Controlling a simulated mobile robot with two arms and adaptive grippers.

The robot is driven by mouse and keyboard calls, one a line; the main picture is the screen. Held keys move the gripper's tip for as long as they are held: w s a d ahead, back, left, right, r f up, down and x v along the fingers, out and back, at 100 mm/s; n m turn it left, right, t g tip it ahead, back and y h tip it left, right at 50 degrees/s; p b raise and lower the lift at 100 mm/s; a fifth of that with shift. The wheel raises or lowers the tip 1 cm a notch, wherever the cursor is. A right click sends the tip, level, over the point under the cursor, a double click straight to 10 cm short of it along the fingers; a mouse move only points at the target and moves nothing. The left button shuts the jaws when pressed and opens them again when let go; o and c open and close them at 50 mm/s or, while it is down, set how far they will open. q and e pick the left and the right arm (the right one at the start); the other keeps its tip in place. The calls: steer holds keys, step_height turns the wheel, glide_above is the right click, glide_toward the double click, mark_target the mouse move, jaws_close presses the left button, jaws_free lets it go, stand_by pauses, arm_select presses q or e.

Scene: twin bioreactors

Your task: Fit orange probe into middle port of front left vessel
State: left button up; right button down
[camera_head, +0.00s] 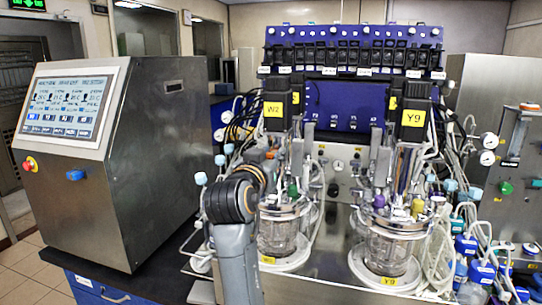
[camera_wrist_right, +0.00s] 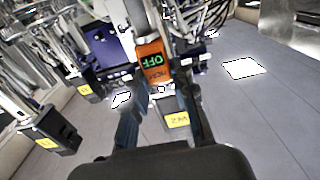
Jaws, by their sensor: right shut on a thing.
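The orange probe (camera_wrist_right: 152,62), with a green display, is between the fingers of my right gripper (camera_wrist_right: 160,88) in the right wrist view. The gripper is shut on it. In the head view my right gripper (camera_head: 262,163) is beside the upper fittings of the front left vessel (camera_head: 278,236), the glass one below the motor labelled W2 (camera_head: 274,108). My wrist covers part of this vessel's head plate. The probe's lower end and the middle port are hidden, so I cannot tell whether they touch. My left gripper is not in view.
A second vessel (camera_head: 390,250) under motor Y9 (camera_head: 411,116) stands to the right. Tubes and cables crowd both vessels. A steel console with a screen (camera_head: 67,103) is at the left. A blue panel (camera_head: 345,105) stands behind.

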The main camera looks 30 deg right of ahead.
steer(key=shift+f, duration=0.15)
stand_by(0.5)
steer(key=shift+f+b, duration=0.2)
steer(key=shift+b, duration=0.1)
stand_by(0.5)
steer(key=shift+f, duration=0.2)
steer(key=shift+f+b, duration=0.3)
steer(key=shift+b, duration=0.05)
steer(key=shift+f, duration=0.25)
stand_by(0.3)
steer(key=shift+f+b, duration=0.45)
steer(key=shift+b, duration=0.05)
steer(key=shift+f, duration=0.15)
stand_by(0.4)
steer(key=shift+f+b, duration=0.5)
steer(key=shift+f, duration=0.05)
